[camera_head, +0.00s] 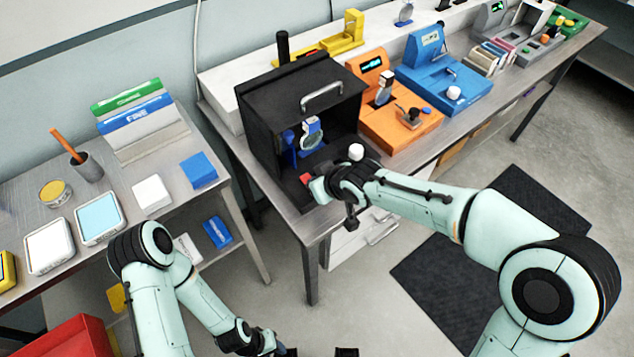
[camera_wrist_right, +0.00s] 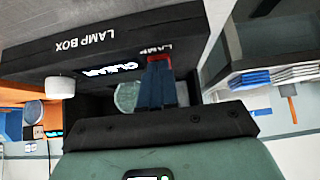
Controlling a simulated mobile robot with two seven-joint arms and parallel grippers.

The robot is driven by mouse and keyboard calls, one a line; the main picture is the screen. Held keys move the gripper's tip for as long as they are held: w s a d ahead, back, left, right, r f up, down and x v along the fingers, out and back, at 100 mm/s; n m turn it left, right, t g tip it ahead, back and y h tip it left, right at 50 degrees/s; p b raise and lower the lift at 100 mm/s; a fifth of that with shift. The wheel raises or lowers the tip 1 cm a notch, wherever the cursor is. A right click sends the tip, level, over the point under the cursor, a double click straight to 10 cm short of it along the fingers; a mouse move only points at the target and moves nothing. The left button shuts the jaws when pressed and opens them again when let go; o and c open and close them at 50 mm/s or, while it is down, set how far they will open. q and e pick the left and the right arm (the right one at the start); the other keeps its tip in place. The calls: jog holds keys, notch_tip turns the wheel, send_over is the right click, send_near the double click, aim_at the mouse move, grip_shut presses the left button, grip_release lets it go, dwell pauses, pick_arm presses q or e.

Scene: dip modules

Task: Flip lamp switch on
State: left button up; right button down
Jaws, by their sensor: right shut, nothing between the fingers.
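The black lamp box (camera_head: 268,110) stands on the metal bench, its front open. In the right wrist view, its front panel (camera_wrist_right: 110,40) reads LAMP BOX, upside down. A red lamp switch (camera_wrist_right: 158,61) sits beside the small LAMP label; it also shows in the head view (camera_head: 305,179). My right gripper (camera_wrist_right: 157,68) is shut and empty, its fingertips at the switch and partly covering it. I cannot tell whether they touch or which way the switch is set. My left gripper (camera_head: 277,348) is at the bottom edge of the head view, mostly cut off.
A white knob (camera_wrist_right: 60,87) sits on the box front beside my right gripper. A blue-and-white round device (camera_head: 311,134) stands inside the box. Orange (camera_head: 400,126) and blue (camera_head: 440,80) stations stand to the right. The left table (camera_head: 160,217) holds trays and blocks.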

jog(key=shift+r, duration=0.15)
jog(key=shift+r+p, duration=0.4)
jog(key=shift+r, duration=0.25)
pick_arm(q)
jog(key=shift+w+r, duration=0.25)
jog(key=shift+r, duration=0.25)
pick_arm(e)
jog(key=shift+r+p, duration=0.3)
jog(key=shift+r, duration=0.25)
notch_tip(320, 180, up, 4)
jog(key=shift+f+p, duration=0.2)
jog(key=shift+p, duration=0.85)
pick_arm(q)
jog(key=r, duration=0.2)
jog(key=shift+w+d+r+b, duration=0.15)
jog(key=shift+d+r+b, duration=0.15)
pick_arm(e)
jog(key=s+d+r, duration=0.5)
jog(key=s, duration=0.2)
jog(key=shift+r, duration=0.25)
jog(key=shift+w, duration=0.1)
